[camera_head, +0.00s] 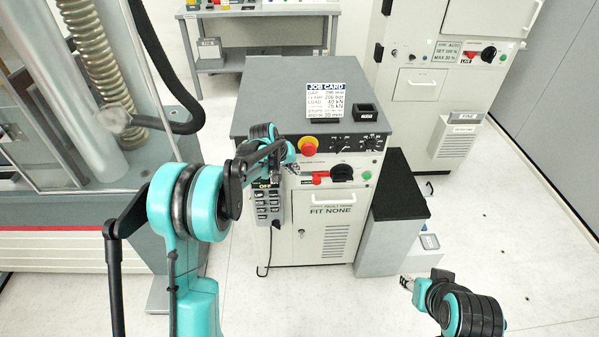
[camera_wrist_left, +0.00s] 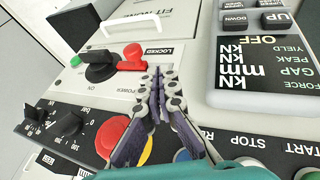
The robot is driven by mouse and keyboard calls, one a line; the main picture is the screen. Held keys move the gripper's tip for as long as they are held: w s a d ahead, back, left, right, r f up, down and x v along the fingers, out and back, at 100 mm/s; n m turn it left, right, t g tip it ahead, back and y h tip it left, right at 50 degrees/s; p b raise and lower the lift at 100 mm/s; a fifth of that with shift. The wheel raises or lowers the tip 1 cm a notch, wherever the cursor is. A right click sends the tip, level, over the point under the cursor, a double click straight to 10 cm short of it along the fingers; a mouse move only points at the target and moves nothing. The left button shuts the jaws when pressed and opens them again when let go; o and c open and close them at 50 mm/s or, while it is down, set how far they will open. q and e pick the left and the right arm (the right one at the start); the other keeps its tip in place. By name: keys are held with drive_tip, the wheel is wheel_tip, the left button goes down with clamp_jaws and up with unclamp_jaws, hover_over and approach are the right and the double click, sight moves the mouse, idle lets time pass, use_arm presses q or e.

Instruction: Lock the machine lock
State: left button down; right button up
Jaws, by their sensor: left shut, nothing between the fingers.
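The machine lock is on the front panel of the grey cabinet. It has a black rotary knob (camera_head: 342,173) with a red lever piece (camera_head: 320,175) pointing left. In the left wrist view the black knob (camera_wrist_left: 102,62) and red piece (camera_wrist_left: 131,66) lie left of my fingertips, near a LOCKED label (camera_wrist_left: 160,51) and a second, rounded red part (camera_wrist_left: 134,51). My left gripper (camera_head: 296,170) is shut and empty; its fingertips (camera_wrist_left: 160,78) are close to the red piece's end, contact unclear. My right gripper (camera_head: 406,283) is low at right, away from the panel; its fingers are too small to judge.
A red emergency button (camera_head: 307,146) and black dials (camera_head: 341,144) sit above the lock. A keypad pendant (camera_head: 269,204) hangs at the left front. A job card (camera_head: 338,102) and small black box (camera_head: 366,112) stand on top. A dark-topped pedestal (camera_head: 400,185) is at right.

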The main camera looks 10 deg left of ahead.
use_arm(q)
drive_tip(key=v, duration=0.2)
drive_tip(key=p+v, duration=0.1)
drive_tip(key=v, duration=0.3)
drive_tip(key=shift+d+r, duration=0.1)
drive_tip(key=shift+d, duration=0.3)
